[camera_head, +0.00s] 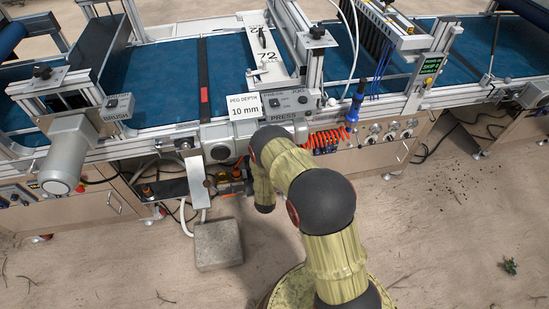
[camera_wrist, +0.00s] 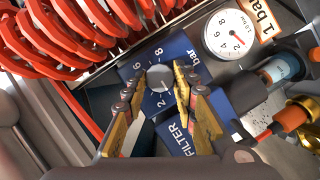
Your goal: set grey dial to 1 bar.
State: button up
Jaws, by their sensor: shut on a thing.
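The grey dial (camera_wrist: 159,76) is a small round knob on a blue plate (camera_wrist: 182,47) with white numbers around it, in the middle of the wrist view. My gripper (camera_wrist: 158,83) has one yellow-padded finger on each side of the dial and is shut on it. A round white gauge (camera_wrist: 222,33) with a red needle sits up and to the right. A tag (camera_wrist: 262,17) reading "1 bar" is beside the gauge. The needle's exact reading is too small to tell. In the head view my arm largely hides the dial area.
Coiled red hose (camera_wrist: 60,35) lies close on the left. A blue fitting (camera_wrist: 280,68) and an orange-tipped brass fitting (camera_wrist: 292,118) are close on the right. In the head view, the seeder's blue belt (camera_head: 165,88) runs behind, and a stone block (camera_head: 217,245) lies on the floor.

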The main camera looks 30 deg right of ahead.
dwell(0.3)
jog(key=o, duration=1.1)
jog(key=shift+o, duration=0.3)
jog(key=v, duration=1.2)
jog(key=shift+w, duration=0.1)
